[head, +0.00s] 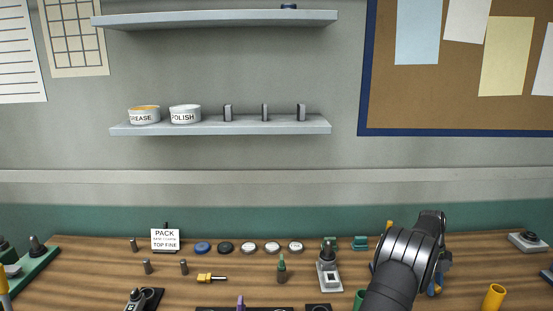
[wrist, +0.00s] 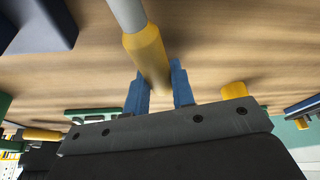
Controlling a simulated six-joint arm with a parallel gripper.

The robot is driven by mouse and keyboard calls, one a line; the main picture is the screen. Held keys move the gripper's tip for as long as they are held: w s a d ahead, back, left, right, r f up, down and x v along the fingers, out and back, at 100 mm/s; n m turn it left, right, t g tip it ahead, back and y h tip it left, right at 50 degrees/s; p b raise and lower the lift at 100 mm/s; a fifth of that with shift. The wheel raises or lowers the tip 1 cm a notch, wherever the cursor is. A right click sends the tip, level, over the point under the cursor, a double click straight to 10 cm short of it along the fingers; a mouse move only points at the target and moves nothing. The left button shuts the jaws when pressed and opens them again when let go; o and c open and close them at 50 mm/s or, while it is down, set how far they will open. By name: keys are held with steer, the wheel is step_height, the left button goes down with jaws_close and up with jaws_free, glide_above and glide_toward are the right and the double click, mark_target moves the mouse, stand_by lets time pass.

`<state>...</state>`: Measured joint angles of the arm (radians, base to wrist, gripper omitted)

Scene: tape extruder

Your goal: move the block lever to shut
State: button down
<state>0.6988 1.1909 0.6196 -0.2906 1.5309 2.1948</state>
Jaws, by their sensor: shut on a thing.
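In the wrist view my gripper (wrist: 159,72) has its two blue fingers on either side of a yellow handle (wrist: 146,50) and is shut on it. A grey rod (wrist: 129,14) runs on from the handle toward the top edge. I take this handle to be the block lever, but its base is out of view and its angle to the block cannot be told. A dark blue block (wrist: 38,24) shows at the upper left, apart from the fingers. In the head view my arm covers most of the grip, with only bits of blue and yellow (head: 435,288) at its right side.
A grey device with a black knob (head: 329,272) stands left of my arm. A green cylinder (head: 360,298) is close to the arm, and a yellow cylinder (head: 494,296) stands to its right. Several round lids (head: 249,248) line the back.

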steer(key=shift+s+a+m+y, duration=0.1)
steer(key=shift+a+m+y, duration=0.4)
steer(key=shift+a+m, duration=0.95)
steer(key=c, duration=1.1)
jaws_free()
steer(key=shift+d, duration=0.1)
steer(key=shift+c, duration=0.2)
steer(key=v, duration=0.8)
steer(key=o, duration=0.6)
steer(key=shift+c, duration=0.2)
steer(key=shift+f, duration=0.1)
